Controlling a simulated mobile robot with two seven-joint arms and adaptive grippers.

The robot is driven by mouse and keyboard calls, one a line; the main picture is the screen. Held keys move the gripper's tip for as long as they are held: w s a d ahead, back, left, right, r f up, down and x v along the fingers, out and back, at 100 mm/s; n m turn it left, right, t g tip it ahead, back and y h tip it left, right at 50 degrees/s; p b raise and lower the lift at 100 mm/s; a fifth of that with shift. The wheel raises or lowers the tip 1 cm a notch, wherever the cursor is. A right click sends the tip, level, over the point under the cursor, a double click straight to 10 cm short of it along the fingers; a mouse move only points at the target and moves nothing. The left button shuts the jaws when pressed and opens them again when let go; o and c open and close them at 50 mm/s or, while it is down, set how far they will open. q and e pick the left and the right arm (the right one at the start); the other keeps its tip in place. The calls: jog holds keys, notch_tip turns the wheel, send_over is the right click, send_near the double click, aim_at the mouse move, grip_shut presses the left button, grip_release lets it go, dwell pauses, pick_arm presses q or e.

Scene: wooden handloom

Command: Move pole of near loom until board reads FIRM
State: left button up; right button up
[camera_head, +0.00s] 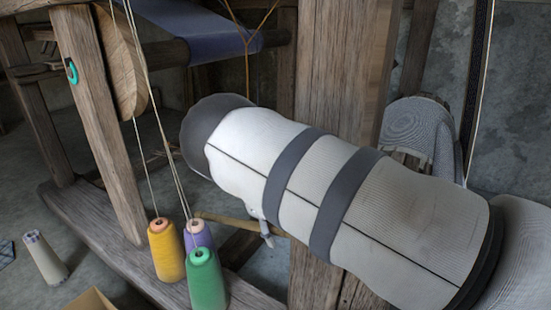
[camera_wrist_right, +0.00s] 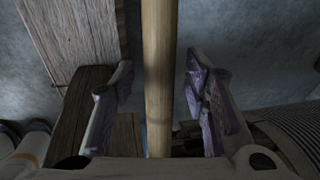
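The pole (camera_wrist_right: 158,60) is a round, pale wooden bar that runs up between the two fingers of my right gripper (camera_wrist_right: 160,85) in the right wrist view. The fingers are open, with a gap on each side of the pole. In the head view a thin stretch of the pole (camera_head: 228,221) shows left of my right arm. Only a small part of the right gripper (camera_head: 264,230) shows there; my arm hides the rest. I see no board with a reading. My left gripper is in neither view.
Yellow (camera_head: 165,250), purple (camera_head: 198,234) and green (camera_head: 206,280) thread cones stand on a low loom beam (camera_head: 110,235), with threads rising from them. A thick wooden post (camera_head: 340,70) stands behind my right arm.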

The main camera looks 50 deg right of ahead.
jog(key=v, duration=1.2)
jog(key=shift+a, duration=0.1)
